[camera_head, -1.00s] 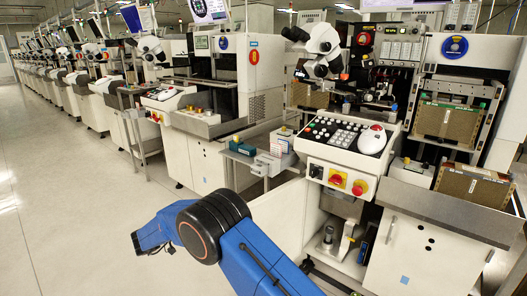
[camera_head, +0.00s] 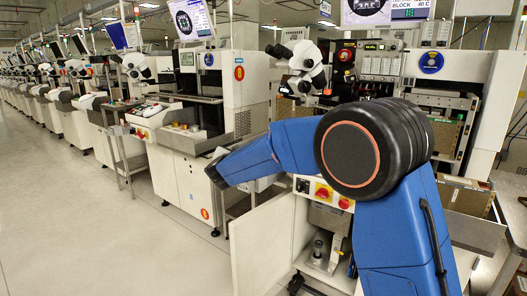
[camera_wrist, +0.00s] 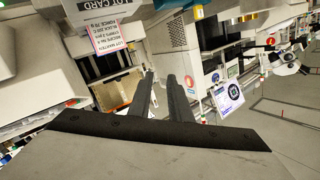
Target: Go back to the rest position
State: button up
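My gripper shows in the camera_wrist view (camera_wrist: 160,78) as two dark fingers rising from a dark bar. There is a gap between the fingers, and nothing is held in it. In the camera_head view my blue arm is raised and bent in front of the near machine. Its far end points left, where the dark tip of the gripper (camera_head: 215,176) is small and partly hidden. The large black joint covers much of the near machine's control panel.
The near bonding machine has a microscope (camera_head: 300,65) and an emergency stop button (camera_head: 343,203). An open cabinet door (camera_head: 262,250) stands below my arm. A similar machine (camera_head: 190,170) stands to the left, in a long row. The aisle floor (camera_head: 70,220) is clear.

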jog(key=s+d+r+n+g+y, duration=0.1)
jog(key=s+d+r+n+y, duration=0.25)
jog(key=s+d+r, duration=0.4)
jog(key=s+d+f+n+g+y, duration=0.1)
jog(key=s+d+n+g+y, duration=0.15)
jog(key=s+d, duration=0.75)
jog(key=s+d+f+g+h, duration=0.1)
jog(key=s+d+f, duration=0.5)
jog(key=s, duration=0.7)
jog(key=s+d+f+g+h, duration=0.2)
jog(key=s+d+f+g, duration=0.2)
jog(key=s, duration=1)
jog(key=s+d+f+g+h, duration=0.1)
jog(key=s+d+f+g, duration=0.2)
jog(key=s+d+f, duration=0.5)
jog(key=s+d, duration=0.3)
jog(key=s, duration=0.2)
jog(key=shift+s+f+h, duration=0.3)
jog(key=shift+d+g, duration=0.15)
jog(key=shift+g, duration=0.1)
